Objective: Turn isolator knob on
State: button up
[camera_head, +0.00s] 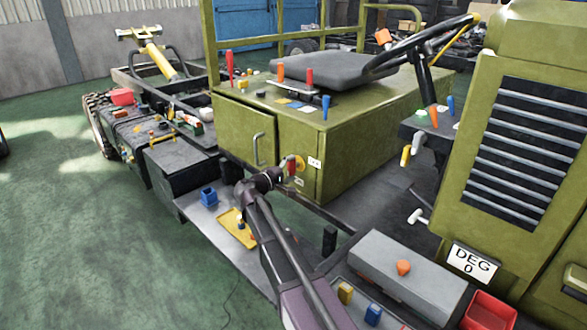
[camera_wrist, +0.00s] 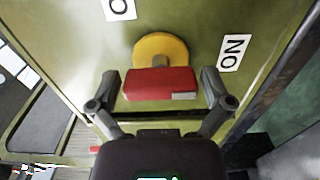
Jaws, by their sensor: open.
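The isolator knob has a red bar handle (camera_wrist: 160,84) on a round yellow base (camera_wrist: 160,46), fixed to the green cabinet's side panel (camera_wrist: 80,60). The knob also shows small in the head view (camera_head: 292,166). In the wrist view the handle lies crosswise, with a pale patch at its right end. An "ON" label (camera_wrist: 232,53) is up and right of it. Another label (camera_wrist: 119,8), cut by the frame edge, is up and left. My gripper (camera_wrist: 159,78) is open, one finger beside each end of the handle. Small gaps seem to show; contact is unclear.
A bar handle (camera_head: 259,149) stands out from the cabinet door left of the knob. A blue holder (camera_head: 208,196) and yellow tray (camera_head: 237,227) lie on the low platform below. A grey box (camera_head: 405,275) stands at front right. Several coloured levers stand on the cabinet top.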

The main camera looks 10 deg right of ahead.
jog(key=shift+s+a, duration=0.1)
jog(key=shift+s+a, duration=0.35)
jog(key=shift+a, duration=0.05)
jog(key=v, duration=1)
jog(key=shift+a, duration=0.35)
jog(key=shift+s, duration=0.2)
